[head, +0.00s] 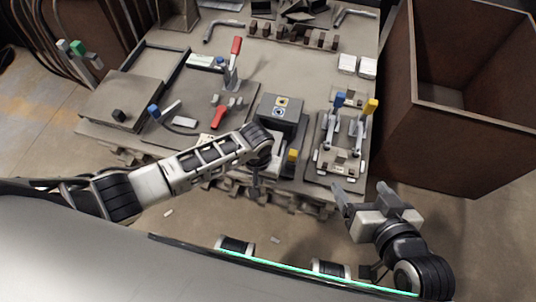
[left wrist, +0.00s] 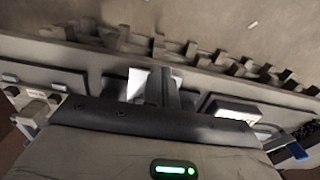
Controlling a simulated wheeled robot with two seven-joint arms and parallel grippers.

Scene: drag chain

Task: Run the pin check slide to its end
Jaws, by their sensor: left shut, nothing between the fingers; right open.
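I cannot tell for sure which part is the pin check slide. My right gripper (head: 350,192) is open and empty in front of the right fixture plate (head: 330,172), which carries a blue-handled lever (head: 339,100) and a yellow-handled lever (head: 370,106).
On the left stand a red-handled clamp (head: 235,60), a second red handle (head: 218,117) and a blue-knobbed lever (head: 154,111). A large brown bin (head: 465,105) stands right of the table (head: 300,60). Several blocks line the back. The floor in front has small scraps.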

